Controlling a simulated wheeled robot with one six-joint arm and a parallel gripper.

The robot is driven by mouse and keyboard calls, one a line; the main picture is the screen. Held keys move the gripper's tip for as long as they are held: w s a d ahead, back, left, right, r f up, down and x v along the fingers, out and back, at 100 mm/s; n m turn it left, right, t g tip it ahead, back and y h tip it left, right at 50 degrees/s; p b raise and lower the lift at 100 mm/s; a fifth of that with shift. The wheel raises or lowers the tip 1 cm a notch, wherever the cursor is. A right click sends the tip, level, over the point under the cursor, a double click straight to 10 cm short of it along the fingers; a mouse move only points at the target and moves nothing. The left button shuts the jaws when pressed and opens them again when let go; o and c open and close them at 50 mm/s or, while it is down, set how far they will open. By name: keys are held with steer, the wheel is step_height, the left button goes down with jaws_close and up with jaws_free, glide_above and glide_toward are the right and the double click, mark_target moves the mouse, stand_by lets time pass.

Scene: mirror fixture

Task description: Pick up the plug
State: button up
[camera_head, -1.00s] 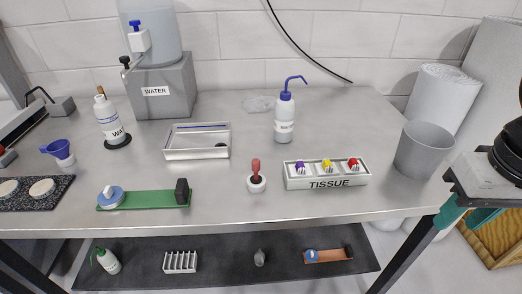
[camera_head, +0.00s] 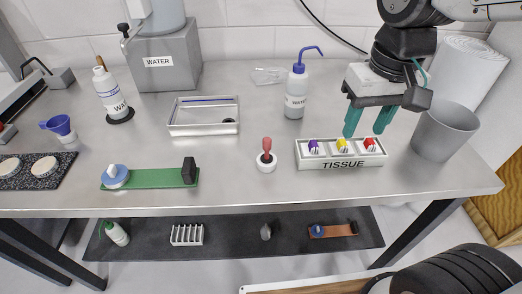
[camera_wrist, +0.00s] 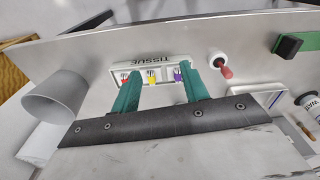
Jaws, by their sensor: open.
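No object is marked as the plug, and I cannot tell which one it is. A red stopper-like piece (camera_head: 266,149) stands upright in a small white round holder (camera_head: 266,165) at the table's middle front; it also shows in the wrist view (camera_wrist: 226,72). A small dark piece (camera_head: 229,121) lies in the metal tray (camera_head: 203,130). My gripper (camera_head: 367,121) is open and empty, its green fingers pointing down, behind and above the white TISSUE box (camera_head: 343,165). It is right of the red piece and apart from it. In the wrist view the fingers (camera_wrist: 160,78) flank the box.
The TISSUE box holds purple, yellow and red pieces. A wash bottle (camera_head: 297,92) stands behind and left of my gripper, a grey bin (camera_head: 445,132) to its right. A green board (camera_head: 150,178) with a black block lies front left. Bare tabletop surrounds the red piece.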

steer(key=w+a+f, duration=0.2)
steer(key=w+a, duration=0.4)
steer(key=a, duration=0.1)
steer(key=n, duration=0.2)
glide_above(267, 139)
steer(key=shift+g, duration=0.4)
steer(key=f, duration=0.5)
steer(key=shift+s+d, duration=0.1)
steer(key=shift+d, duration=0.25)
steer(key=f, duration=0.7)
steer(key=shift+a, duration=0.3)
steer(key=shift+f, duration=0.55)
jaws_close()
